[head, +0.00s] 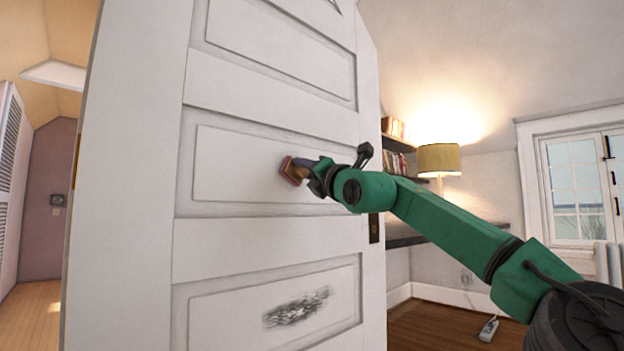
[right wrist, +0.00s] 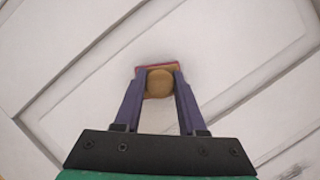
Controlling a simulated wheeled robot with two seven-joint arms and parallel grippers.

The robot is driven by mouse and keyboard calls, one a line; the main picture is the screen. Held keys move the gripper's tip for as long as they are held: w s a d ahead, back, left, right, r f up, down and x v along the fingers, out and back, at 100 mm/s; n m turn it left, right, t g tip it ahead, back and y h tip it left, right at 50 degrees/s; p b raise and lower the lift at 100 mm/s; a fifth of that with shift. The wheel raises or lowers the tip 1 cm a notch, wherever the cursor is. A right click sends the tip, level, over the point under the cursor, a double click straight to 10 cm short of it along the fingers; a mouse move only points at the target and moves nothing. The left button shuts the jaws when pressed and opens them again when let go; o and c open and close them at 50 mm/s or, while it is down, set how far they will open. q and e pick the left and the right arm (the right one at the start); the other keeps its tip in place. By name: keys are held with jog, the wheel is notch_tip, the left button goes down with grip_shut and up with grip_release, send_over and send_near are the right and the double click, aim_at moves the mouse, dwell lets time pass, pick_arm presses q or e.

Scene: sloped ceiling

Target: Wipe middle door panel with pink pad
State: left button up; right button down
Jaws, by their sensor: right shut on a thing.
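The white panelled door (head: 140,180) stands in front of me. Its middle panel (head: 235,165) looks clean apart from the part behind my gripper. My right gripper (head: 300,168) is shut on the pink pad (head: 291,172), at the right part of the middle panel. In the right wrist view the fingers (right wrist: 158,92) grip the pad's round tan knob (right wrist: 160,83), and the pad's pink edge (right wrist: 150,67) lies against or very close to the panel. Contact cannot be told for sure. My left gripper is not in view.
A dark scribbled smudge (head: 297,307) marks the lower panel. A dark latch plate (head: 374,228) sits on the door's right edge. Behind it are a lamp (head: 439,160), bookshelves (head: 398,143) and a desk (head: 405,238). A window (head: 578,185) is at right; open floor (head: 30,318) lies left.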

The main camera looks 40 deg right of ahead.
jog(key=a+b, duration=0.2)
jog(key=a, duration=0.1)
jog(key=shift+w+f, duration=0.1)
jog(key=shift+f, duration=0.05)
jog(key=shift+a, duration=0.35)
jog(key=shift+a+b, duration=0.25)
jog(key=shift+b, duration=0.3)
jog(key=a+b, duration=0.2)
jog(key=a, duration=0.1)
jog(key=shift+w, duration=0.15)
jog(key=shift+r, duration=0.2)
jog(key=b, duration=0.3)
send_near(284, 166)
jog(key=shift+a+r, duration=0.95)
jog(key=shift+r, duration=0.1)
